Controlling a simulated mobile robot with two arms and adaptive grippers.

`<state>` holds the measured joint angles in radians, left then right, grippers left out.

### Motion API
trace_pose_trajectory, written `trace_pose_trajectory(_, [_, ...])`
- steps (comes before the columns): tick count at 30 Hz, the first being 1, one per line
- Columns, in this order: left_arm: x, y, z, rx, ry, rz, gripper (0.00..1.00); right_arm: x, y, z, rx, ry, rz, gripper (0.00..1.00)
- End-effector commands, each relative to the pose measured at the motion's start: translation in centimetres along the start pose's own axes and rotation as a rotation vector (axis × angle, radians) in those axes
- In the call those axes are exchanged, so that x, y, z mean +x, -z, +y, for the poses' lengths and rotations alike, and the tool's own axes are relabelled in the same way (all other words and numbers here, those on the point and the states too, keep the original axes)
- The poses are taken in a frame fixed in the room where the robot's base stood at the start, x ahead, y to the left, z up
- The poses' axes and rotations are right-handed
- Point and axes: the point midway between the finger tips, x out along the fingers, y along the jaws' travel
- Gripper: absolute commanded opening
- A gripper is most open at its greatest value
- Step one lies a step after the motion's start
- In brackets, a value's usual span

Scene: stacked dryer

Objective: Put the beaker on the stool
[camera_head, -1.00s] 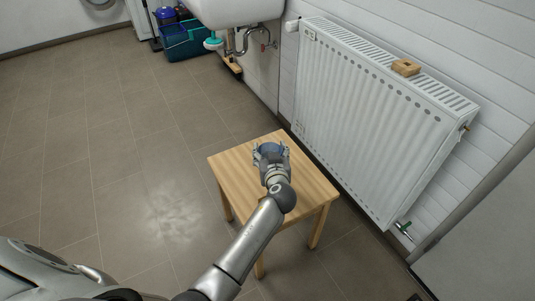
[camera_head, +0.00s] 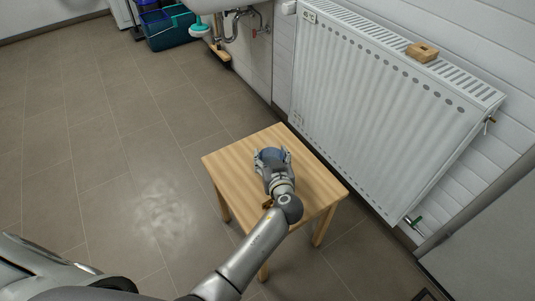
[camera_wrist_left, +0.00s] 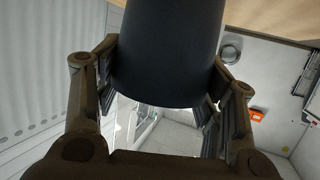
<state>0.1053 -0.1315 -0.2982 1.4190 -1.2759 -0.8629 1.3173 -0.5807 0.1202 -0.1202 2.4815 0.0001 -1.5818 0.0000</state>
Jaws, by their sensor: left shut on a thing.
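The light wooden stool (camera_head: 226,163) stands on the tiled floor in the middle of the head view. My left gripper (camera_head: 271,155) is over the stool top and shut on the beaker (camera_head: 272,155), a dark blue round vessel. In the left wrist view the beaker (camera_wrist_left: 168,55) fills the top centre between the two fingers of my left gripper (camera_wrist_left: 165,85). A strip of wood, likely the stool top, shows at the top right there. I cannot tell whether the beaker touches the stool top. My right gripper is not in view.
A white radiator (camera_head: 375,95) stands against the wall right of the stool, with a small wooden block (camera_head: 422,52) on top. A sink (camera_head: 212,5) and a teal bin (camera_head: 170,33) are at the back. Open floor lies left of the stool.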

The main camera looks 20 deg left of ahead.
Motion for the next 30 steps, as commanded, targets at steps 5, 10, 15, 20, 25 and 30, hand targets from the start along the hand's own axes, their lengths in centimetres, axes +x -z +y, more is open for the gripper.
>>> trace_pose_trajectory(5, [-0.08, 0.11, 0.08, -0.001, -0.001, 0.001, 0.34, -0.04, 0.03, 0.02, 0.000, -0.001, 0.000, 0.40])
trace_pose_trajectory(10, [0.01, -0.11, 0.05, -0.001, 0.000, 0.001, 0.34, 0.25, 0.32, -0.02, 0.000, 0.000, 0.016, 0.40])
trace_pose_trajectory(15, [0.02, -0.19, 0.03, -0.001, 0.000, 0.000, 0.71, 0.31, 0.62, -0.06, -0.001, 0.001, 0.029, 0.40])
trace_pose_trajectory(20, [0.02, -0.19, 0.03, -0.001, 0.000, 0.000, 0.84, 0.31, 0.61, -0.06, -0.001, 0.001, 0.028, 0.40])
trace_pose_trajectory(25, [0.02, -0.19, 0.02, -0.001, 0.000, 0.000, 0.84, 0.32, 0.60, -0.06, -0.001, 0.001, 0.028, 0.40])
trace_pose_trajectory(30, [-0.01, -0.05, 0.02, -0.001, 0.000, 0.000, 0.84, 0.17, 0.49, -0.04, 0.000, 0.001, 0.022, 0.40])
